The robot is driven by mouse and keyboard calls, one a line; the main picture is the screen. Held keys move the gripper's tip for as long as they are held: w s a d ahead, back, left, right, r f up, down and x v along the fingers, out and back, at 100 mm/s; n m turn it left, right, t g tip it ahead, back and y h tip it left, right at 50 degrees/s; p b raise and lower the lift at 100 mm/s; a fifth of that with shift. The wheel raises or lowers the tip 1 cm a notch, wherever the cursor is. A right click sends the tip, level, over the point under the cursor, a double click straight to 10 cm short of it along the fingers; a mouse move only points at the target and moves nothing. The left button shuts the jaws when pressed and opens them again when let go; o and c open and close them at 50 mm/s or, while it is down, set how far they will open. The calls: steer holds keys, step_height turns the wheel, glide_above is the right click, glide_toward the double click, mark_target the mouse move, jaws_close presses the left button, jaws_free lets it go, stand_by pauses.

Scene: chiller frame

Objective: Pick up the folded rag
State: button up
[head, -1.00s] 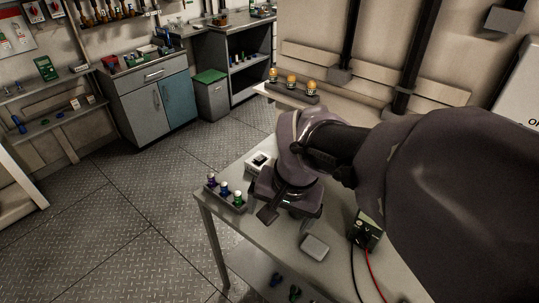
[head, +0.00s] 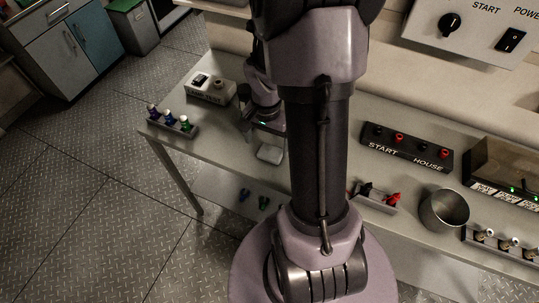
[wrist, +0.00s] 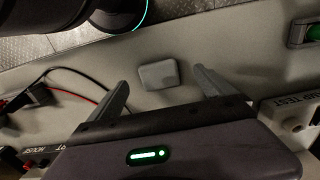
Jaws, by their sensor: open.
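The folded rag (head: 270,153) looks like a small flat grey pad with rounded corners. It lies on the grey bench near its front edge. In the wrist view the rag (wrist: 158,74) lies flat, beyond and between my two spread fingers. My gripper (head: 264,131) is just behind the rag in the head view, partly hidden by my own arm. In the wrist view my gripper (wrist: 160,78) is open and empty, with bare bench showing between its fingers and the rag.
A rack of small bottles (head: 172,122) and a white switch box (head: 210,89) stand left of the rag. A START/HOUSE terminal block (head: 407,147), a small clip holder (head: 376,197) and a metal cup (head: 444,209) stand to the right. Bench around the rag is clear.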

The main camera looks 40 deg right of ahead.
mark_target(269, 154)
steer(key=f+b, duration=0.1)
steer(key=f, duration=0.3)
steer(key=f+b, duration=0.1)
steer(key=shift+s+d+f+b, duration=0.1)
steer(key=shift+d+f+b, duration=0.25)
steer(key=shift+f, duration=0.05)
steer(key=shift+r, duration=0.15)
steer(key=shift+c, duration=0.6)
steer(key=c, duration=1.3)
step_height(269, 154, up, 10)
steer(key=p, duration=0.4)
